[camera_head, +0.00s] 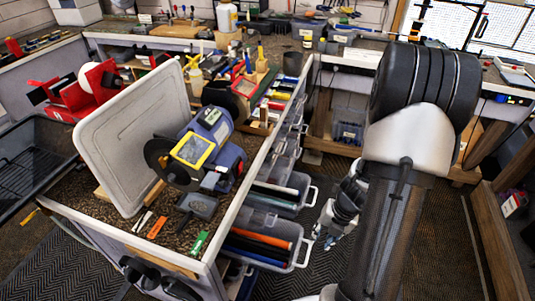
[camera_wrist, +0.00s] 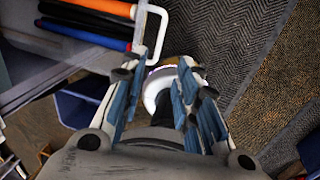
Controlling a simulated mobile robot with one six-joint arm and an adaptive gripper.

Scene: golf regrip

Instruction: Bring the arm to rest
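My gripper (camera_head: 324,238) hangs low over the floor to the right of the workbench's drawers, pointing down. In the wrist view my gripper (camera_wrist: 160,88) has its two blue-padded fingers apart, with nothing held between them. A pale round shape shows beyond the fingers, below them. My arm is folded at the right of the head view, and the forearm partly hides the wrist.
A pulled-out clear drawer (camera_head: 295,262) with orange, black and blue grips is close to the left of my gripper. Its white handle (camera_wrist: 158,30) shows in the wrist view. The bench holds a blue-and-yellow grinder (camera_head: 213,135). Dark matted floor (camera_head: 315,185) lies around.

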